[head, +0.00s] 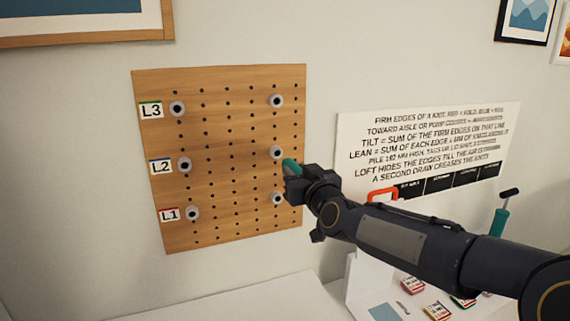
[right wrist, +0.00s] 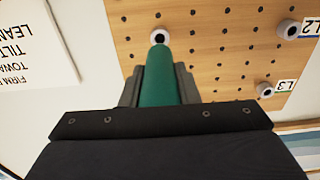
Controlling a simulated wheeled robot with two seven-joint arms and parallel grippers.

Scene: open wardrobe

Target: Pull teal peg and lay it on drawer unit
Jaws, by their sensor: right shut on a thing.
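The teal peg (head: 290,165) is in my right gripper (head: 294,180), in front of the right side of the wooden pegboard (head: 230,215). In the right wrist view the green-teal peg (right wrist: 162,80) lies between the two fingers, pointing at the board. Its far end meets or overlaps a grey-white round socket (right wrist: 159,36) with a dark hole, in the L2 row. I cannot tell whether the tip is inside or just in front of it. A white flat top (head: 235,302), possibly the drawer unit, lies below the board. My left gripper is not in view.
Several other sockets sit on the board, beside tags L3 (head: 151,110), L2 (head: 161,166) and L1 (head: 169,215). A text sign (head: 430,145) hangs to the right. The white top looks clear.

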